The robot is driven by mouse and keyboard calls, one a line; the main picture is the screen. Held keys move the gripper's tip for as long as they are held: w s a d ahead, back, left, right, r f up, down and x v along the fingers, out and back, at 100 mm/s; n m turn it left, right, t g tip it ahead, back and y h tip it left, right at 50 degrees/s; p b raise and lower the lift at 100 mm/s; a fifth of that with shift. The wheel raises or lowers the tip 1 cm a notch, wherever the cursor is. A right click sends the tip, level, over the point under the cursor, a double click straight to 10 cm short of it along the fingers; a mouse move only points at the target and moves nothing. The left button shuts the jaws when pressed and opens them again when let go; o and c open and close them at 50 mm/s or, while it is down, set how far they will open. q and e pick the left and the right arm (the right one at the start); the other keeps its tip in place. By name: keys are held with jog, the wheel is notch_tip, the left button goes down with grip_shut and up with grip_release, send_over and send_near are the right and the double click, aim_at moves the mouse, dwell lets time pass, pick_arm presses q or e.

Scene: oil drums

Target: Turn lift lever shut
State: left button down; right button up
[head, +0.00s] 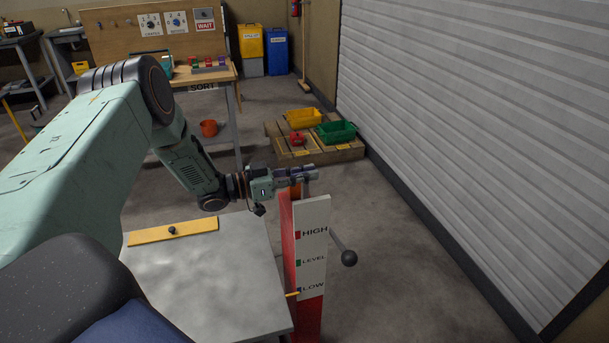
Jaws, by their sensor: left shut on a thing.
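A red post (310,318) stands at the right edge of a grey metal table. It carries a white scale plate (313,228) marked HIGH, LEVEL and LOW. A yellow pointer (292,294) sits beside LOW. A lever with a black ball knob (349,258) sticks out from the post's right side, slanting down to the right. My left gripper (308,174) is at the top of the post, above and left of the knob and apart from it. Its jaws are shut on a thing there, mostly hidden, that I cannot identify. My right gripper is not in view.
The grey table top (205,275) has a yellow bar (173,231) along its far edge. A pallet (315,152) with a yellow bin (303,118) and a green bin (336,132) lies beyond. A ribbed shutter wall (480,130) bounds the right. Floor between is clear.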

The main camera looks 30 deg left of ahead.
pick_arm(q)
jog(key=shift+m, duration=0.3)
jog(key=c, duration=1.4)
grip_release()
jog(key=shift+o, duration=0.2)
jog(key=v, duration=1.2)
jog(key=shift+a, duration=0.15)
jog(key=shift+w, duration=0.1)
